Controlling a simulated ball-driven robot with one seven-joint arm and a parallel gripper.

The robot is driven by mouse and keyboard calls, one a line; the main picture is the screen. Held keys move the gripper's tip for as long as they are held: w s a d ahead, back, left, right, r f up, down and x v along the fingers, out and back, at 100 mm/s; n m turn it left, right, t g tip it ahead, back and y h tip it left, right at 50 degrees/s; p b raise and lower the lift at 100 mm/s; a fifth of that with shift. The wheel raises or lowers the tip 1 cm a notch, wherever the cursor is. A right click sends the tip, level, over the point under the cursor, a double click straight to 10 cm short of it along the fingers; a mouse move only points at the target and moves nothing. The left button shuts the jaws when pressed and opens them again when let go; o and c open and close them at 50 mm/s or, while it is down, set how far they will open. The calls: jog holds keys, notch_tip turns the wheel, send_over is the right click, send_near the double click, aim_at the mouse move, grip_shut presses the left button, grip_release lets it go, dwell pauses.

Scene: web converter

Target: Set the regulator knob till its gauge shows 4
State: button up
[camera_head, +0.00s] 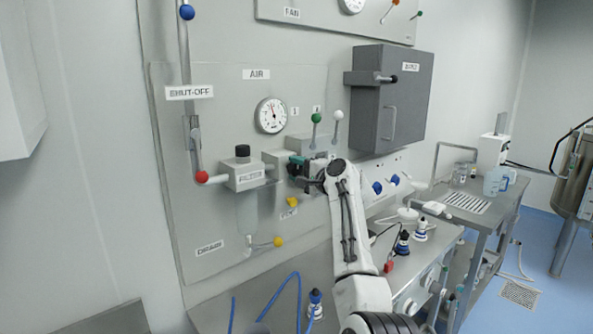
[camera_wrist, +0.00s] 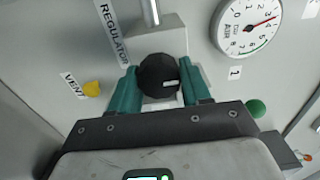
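The regulator knob (camera_wrist: 160,76) is black with a white mark, beside the REGULATOR label (camera_wrist: 112,34) in the wrist view. My gripper (camera_wrist: 161,88) has its two green fingers on either side of the knob, seemingly closed against it. In the head view my gripper (camera_head: 303,168) is at the panel, and the knob is hidden there. The round white AIR gauge (camera_wrist: 248,26) shows its red needle pointing between 3 and 4. The same gauge (camera_head: 271,115) is above and left of my gripper in the head view.
A yellow VENT knob (camera_wrist: 92,89) is left of my fingers, and a green ball lever (camera_wrist: 256,108) is close on the right. The filter (camera_head: 243,172), a white-ball lever (camera_head: 338,115) and a grey box (camera_head: 392,98) are on the panel.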

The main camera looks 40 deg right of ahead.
jog(key=shift+o, duration=1.4)
jog(key=shift+d, duration=0.2)
jog(key=shift+o, duration=0.4)
jog(key=shift+a, duration=0.15)
jog(key=s+b, duration=0.3)
jog(key=s, duration=0.7)
jog(key=shift+s+d, duration=0.2)
jog(key=shift+s, duration=0.2)
jog(key=s+a+f+n+g, duration=0.3)
jog(key=s+a+f, duration=0.25)
jog(key=f, duration=0.55)
jog(key=s+a+f+n+g+b, duration=0.1)
jog(key=s+a+f+n+g, duration=0.35)
jog(key=f, duration=0.75)
jog(key=s+a+f+n+g, duration=0.2)
jog(key=s+a+f, duration=0.45)
jog(key=f, duration=0.45)
jog(key=s+a+f+n+g, duration=0.2)
jog(key=s+f, duration=0.2)
jog(key=s, duration=0.5)
jog(key=s+a+f+n+g, duration=0.3)
jog(key=s+f, duration=0.1)
jog(key=s, duration=0.6)
jog(key=s+a+f+n+g+b, duration=0.1)
jog(key=s+a+f+n+g, duration=0.1)
jog(key=s, duration=0.8)
jog(key=shift+a+f+h, duration=0.4)
jog(key=shift+a+f, duration=0.05)
jog(key=shift+f, duration=0.5)
